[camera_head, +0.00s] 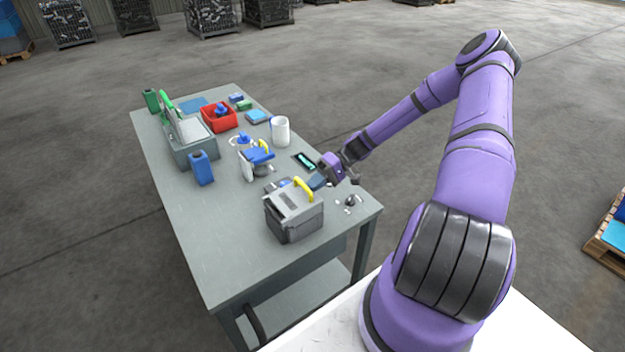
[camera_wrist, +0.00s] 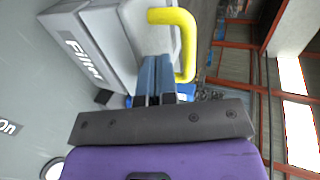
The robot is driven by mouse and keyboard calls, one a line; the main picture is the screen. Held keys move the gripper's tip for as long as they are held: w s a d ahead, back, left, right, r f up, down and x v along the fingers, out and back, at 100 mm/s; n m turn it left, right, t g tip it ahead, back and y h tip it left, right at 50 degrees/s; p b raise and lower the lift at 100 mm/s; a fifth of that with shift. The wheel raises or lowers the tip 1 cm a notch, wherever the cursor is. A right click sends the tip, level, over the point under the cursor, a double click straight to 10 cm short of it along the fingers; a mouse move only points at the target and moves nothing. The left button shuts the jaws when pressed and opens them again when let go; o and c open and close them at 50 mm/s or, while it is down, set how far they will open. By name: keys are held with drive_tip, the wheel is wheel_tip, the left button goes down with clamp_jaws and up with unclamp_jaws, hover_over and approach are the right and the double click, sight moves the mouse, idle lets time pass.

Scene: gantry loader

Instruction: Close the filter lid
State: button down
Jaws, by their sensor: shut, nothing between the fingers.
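The filter (camera_head: 293,228) is a grey box on the near right part of the workbench. Its lid (camera_head: 290,201) is a lighter grey top with a yellow handle (camera_head: 304,188). I cannot tell whether a narrow gap is left under the lid. In the wrist view the box side (camera_wrist: 82,50) reads "Filter", and the handle (camera_wrist: 187,40) shows at the top middle. My gripper (camera_head: 317,182) is just behind and right of the handle. Its fingers (camera_wrist: 154,68) are shut and empty, close beside the handle; contact cannot be told.
The workbench (camera_head: 225,255) is clear at its near left. A blue bottle (camera_head: 202,169), a blue-and-white device (camera_head: 257,158), a white cup (camera_head: 280,131) and a red bin (camera_head: 219,116) stand farther back. Small parts (camera_head: 350,201) lie at the right edge.

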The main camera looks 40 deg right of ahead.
drive_tip(key=shift+d+f, duration=0.15)
drive_tip(key=shift+f, duration=0.4)
drive_tip(key=a+r+v, duration=0.1)
drive_tip(key=r+v, duration=0.1)
drive_tip(key=v, duration=0.9)
drive_tip(key=shift+d+r, duration=0.25)
drive_tip(key=shift+r, duration=0.2)
